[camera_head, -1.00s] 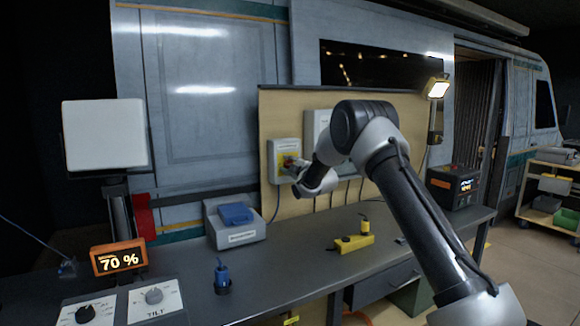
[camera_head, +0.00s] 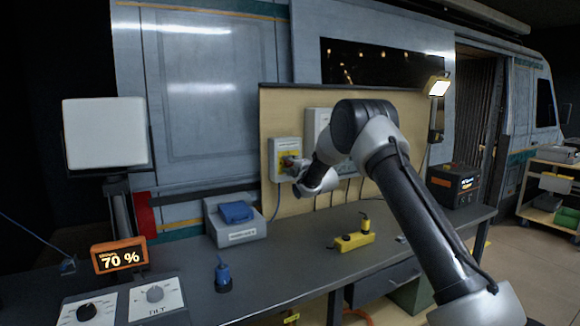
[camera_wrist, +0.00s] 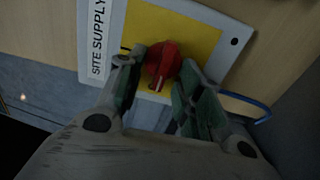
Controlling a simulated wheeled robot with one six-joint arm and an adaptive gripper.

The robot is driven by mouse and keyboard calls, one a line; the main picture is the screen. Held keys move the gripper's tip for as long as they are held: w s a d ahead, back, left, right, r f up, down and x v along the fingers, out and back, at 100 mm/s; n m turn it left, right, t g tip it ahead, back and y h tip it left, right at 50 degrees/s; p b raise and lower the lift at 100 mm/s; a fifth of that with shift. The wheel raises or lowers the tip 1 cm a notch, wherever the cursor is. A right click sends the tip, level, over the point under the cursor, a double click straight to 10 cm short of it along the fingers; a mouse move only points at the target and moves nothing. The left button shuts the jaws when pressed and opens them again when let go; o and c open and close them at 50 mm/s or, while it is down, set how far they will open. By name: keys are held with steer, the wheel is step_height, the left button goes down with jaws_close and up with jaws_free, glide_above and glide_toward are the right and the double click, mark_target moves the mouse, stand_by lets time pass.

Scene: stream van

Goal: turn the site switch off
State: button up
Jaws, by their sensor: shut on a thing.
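The site switch box (camera_head: 285,146) is a light grey box with a yellow plate, mounted on the wooden board in the head view. In the wrist view its plate (camera_wrist: 206,30) is yellow with a white border, and a label reads "SITE SUPPLY". The red rotary knob (camera_wrist: 162,62) sits on the yellow plate, between the fingers. My gripper (camera_wrist: 160,82) is shut on the red knob, with a green-padded finger on each side. In the head view my gripper (camera_head: 294,163) reaches the front of the box and hides most of the knob.
A grey box with a blue lid (camera_head: 236,222), a yellow block (camera_head: 354,240) and a blue plug (camera_head: 222,275) stand on the workbench. A grey panel (camera_head: 316,128) is beside the switch box. A lit lamp (camera_head: 437,87) stands at the right.

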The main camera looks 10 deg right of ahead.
steer(key=shift+f, duration=0.1)
steer(key=o, duration=0.9)
steer(key=v, duration=1.2)
